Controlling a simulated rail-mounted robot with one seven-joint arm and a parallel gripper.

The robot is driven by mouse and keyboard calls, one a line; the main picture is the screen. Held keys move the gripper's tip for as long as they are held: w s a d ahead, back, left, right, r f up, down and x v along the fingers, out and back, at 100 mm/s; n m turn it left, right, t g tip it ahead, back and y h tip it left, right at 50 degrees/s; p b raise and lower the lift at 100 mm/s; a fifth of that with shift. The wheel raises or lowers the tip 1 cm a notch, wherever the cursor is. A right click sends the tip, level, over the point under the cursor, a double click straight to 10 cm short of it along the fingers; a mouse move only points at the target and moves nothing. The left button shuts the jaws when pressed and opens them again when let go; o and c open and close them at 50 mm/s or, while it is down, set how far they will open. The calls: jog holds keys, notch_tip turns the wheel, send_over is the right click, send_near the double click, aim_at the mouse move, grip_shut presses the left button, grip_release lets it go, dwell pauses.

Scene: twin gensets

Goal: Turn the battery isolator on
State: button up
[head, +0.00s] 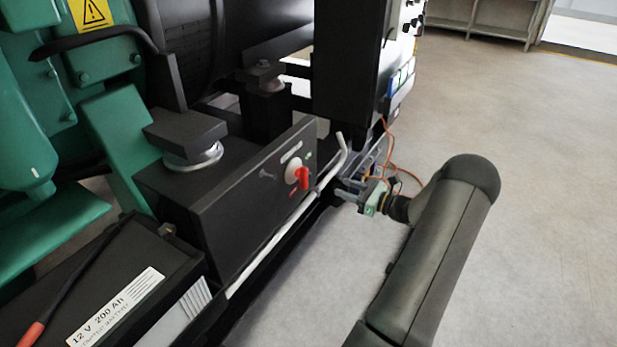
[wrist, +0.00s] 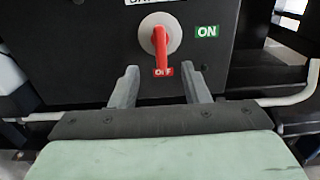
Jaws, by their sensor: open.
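The battery isolator is a red handle (wrist: 160,45) on a pale round base, set on the black panel (head: 245,190) of the genset frame. In the wrist view the handle hangs straight down, its tip by the red OFF label (wrist: 163,72). A green ON label (wrist: 206,31) is to the right of the base. The isolator also shows in the head view (head: 301,177). My gripper (wrist: 165,82) is open and empty, its two fingers below the handle, one to each side. In the head view my gripper (head: 345,190) is right of the panel.
A pale bent pipe (head: 285,235) runs along the panel's lower front. A black battery (head: 130,290) stands at the lower left. Orange cables (head: 388,150) show just beyond my gripper. The floor (head: 540,190) to the right is clear.

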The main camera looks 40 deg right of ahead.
aim_at(308, 174)
jog(key=b+x, duration=0.1)
jog(key=x, duration=1.2)
jog(key=shift+w+a, duration=0.15)
jog(key=shift+w, duration=0.2)
jog(key=shift+c, duration=0.3)
grip_shut()
